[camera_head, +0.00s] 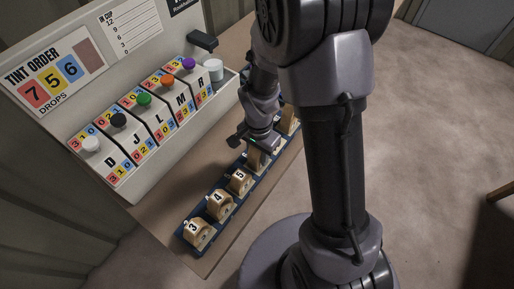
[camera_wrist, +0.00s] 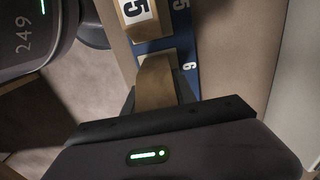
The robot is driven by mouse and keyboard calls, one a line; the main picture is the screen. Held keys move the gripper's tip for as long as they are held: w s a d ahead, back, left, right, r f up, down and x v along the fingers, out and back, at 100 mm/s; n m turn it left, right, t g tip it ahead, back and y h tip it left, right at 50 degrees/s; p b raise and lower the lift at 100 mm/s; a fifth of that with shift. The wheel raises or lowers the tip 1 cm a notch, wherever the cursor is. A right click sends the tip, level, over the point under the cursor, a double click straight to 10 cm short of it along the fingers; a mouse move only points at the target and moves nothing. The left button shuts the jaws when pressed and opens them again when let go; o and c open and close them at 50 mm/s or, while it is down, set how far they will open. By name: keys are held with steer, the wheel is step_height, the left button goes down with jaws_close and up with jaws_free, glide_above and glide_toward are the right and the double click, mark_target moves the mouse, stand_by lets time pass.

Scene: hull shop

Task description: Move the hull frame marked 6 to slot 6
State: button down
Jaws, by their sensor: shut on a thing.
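A wooden hull frame (camera_wrist: 157,82) is between my gripper's fingers in the wrist view. My gripper (camera_wrist: 158,100) is shut on it. The frame stands at the part of the blue rack (camera_wrist: 181,50) marked 6, beside the frame marked 5 (camera_wrist: 137,12). I cannot tell whether it is seated or just above the slot, and its own number is hidden. In the head view my gripper (camera_head: 261,145) is over the blue rack (camera_head: 211,243), and the held frame (camera_head: 255,159) shows below it.
Frames marked 3 (camera_head: 197,232), 4 (camera_head: 219,205) and 5 (camera_head: 240,180) stand in the rack's near part. Another frame (camera_head: 289,121) stands beyond my gripper, partly hidden. A dispenser panel with coloured knobs (camera_head: 144,99) rises left of the rack.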

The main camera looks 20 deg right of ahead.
steer(key=shift+d+f, duration=0.1)
steer(key=shift+f, duration=0.15)
steer(key=shift+s+f, duration=0.15)
steer(key=c, duration=1)
jaws_free()
step_height(320, 180, up, 12)
steer(key=p, duration=0.5)
steer(key=s+a+r+n+t, duration=0.1)
steer(key=s+r+n+t, duration=0.1)
steer(key=s+r, duration=0.2)
steer(key=s+a+r+n+t+y, duration=0.1)
steer(key=s+r, duration=0.3)
steer(key=r, duration=0.5)
steer(key=s+a+r+n+t+y, duration=0.1)
steer(key=s+a+r+n+t, duration=0.1)
steer(key=r, duration=0.5)
steer(key=shift+s+r+n+t, duration=0.2)
steer(key=shift+s+n, duration=0.15)
steer(key=shift+s, duration=0.3)
steer(key=shift+s+r+n+t, duration=0.1)
steer(key=shift+s+n+t, duration=0.2)
steer(key=shift+s, duration=0.35)
